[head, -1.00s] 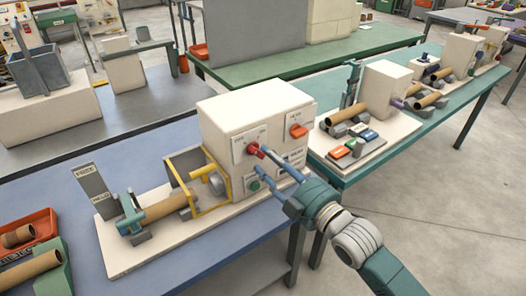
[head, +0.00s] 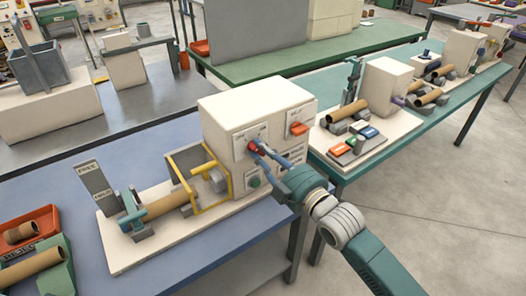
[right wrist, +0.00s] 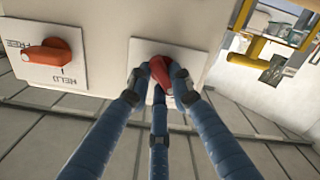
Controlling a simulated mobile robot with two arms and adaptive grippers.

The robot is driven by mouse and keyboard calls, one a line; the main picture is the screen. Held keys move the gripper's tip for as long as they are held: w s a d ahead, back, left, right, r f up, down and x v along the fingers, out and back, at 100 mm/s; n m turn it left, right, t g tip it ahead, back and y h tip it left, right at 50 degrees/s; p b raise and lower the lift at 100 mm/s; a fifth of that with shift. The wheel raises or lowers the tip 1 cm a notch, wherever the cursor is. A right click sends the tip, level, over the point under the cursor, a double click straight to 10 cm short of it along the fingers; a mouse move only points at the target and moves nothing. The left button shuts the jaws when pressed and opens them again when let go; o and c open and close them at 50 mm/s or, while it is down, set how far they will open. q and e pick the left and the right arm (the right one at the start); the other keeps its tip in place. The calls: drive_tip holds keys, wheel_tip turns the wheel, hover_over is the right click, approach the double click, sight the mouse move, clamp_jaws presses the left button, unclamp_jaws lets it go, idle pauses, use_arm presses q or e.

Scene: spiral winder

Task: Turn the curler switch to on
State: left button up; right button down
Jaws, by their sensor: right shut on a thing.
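The curler switch is a red knob (head: 254,146) on a white plate, on the front of the cream machine box (head: 243,110). My right gripper (head: 263,153) reaches it from the lower right, and its fingers are closed around the knob. In the right wrist view the red knob (right wrist: 160,71) sits between the blue fingertips of the gripper (right wrist: 158,80), tilted on its plate (right wrist: 193,60). The fingers hide part of the plate and its markings. My left gripper is not in view.
An orange-red lever switch (head: 299,128) marked HELD and FREE sits beside the knob; it also shows in the right wrist view (right wrist: 48,55). A green button (head: 254,182) is below. A yellow guard frame (head: 208,206) and a cardboard tube (head: 165,206) stand left of the box.

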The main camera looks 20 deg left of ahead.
drive_tip(key=shift+m, duration=0.4)
drive_tip(key=m, duration=0.3)
drive_tip(key=m+p, duration=0.1)
drive_tip(key=m, duration=0.7)
drive_tip(key=shift+f+p, duration=0.25)
drive_tip(key=shift+p, duration=0.1)
drive_tip(key=shift+f+m, duration=0.1)
drive_tip(key=shift+m, duration=1.9)
drive_tip(key=c, duration=1.5)
unclamp_jaws()
drive_tip(key=shift+c, duration=0.2)
